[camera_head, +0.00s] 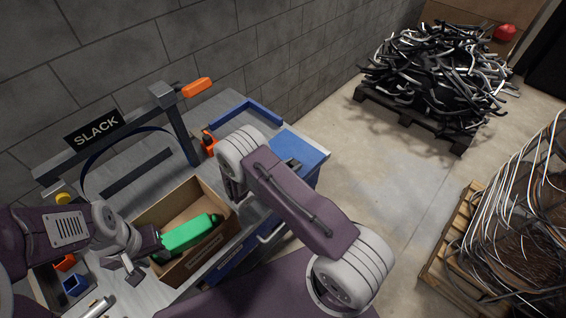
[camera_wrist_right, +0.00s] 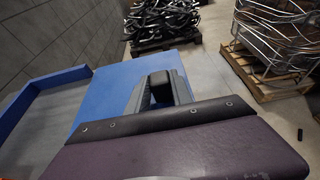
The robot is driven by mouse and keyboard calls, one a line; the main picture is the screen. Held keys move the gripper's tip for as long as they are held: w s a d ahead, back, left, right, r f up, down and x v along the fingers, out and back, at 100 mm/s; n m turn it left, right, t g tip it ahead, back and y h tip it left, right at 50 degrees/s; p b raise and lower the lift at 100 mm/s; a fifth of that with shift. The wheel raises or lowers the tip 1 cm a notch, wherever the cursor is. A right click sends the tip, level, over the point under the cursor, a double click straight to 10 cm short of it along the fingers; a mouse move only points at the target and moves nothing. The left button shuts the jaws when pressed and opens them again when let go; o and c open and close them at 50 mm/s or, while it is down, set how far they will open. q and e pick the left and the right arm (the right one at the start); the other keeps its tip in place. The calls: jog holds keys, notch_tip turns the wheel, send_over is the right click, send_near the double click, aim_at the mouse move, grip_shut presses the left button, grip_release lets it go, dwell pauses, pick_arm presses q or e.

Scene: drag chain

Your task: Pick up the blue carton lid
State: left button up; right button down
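The blue carton lid appears to be the flat blue panel (camera_head: 300,148) at the right end of the grey workbench in the head view. It also shows as a broad blue surface in the right wrist view (camera_wrist_right: 112,88). My right gripper (camera_wrist_right: 160,88) is over this blue surface, and my right arm hides part of it in the head view. I cannot tell whether its fingers touch the lid or are open. My left gripper (camera_head: 140,260) is beside the left end of an open brown carton (camera_head: 218,190). Its finger opening is unclear.
A green bottle (camera_head: 188,234) lies in the brown carton. A blue-rimmed tray (camera_head: 262,109) is at the back of the bench. A grey frame with a SLACK sign (camera_head: 96,128) stands behind the carton. Pallets of tangled tubing (camera_head: 437,75) and wire (camera_head: 520,220) stand on the floor.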

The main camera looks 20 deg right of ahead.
jog(key=r, duration=0.4)
jog(key=shift+s+d+r, duration=0.2)
jog(key=shift+s+r, duration=0.1)
jog(key=shift+s, duration=0.05)
jog(key=s+d+r+b, duration=0.1)
jog(key=s+d+r, duration=0.3)
jog(key=s, duration=0.6)
notch_tip(320, 180, up, 2)
jog(key=shift+d+r, duration=0.15)
jog(key=shift+r, duration=0.05)
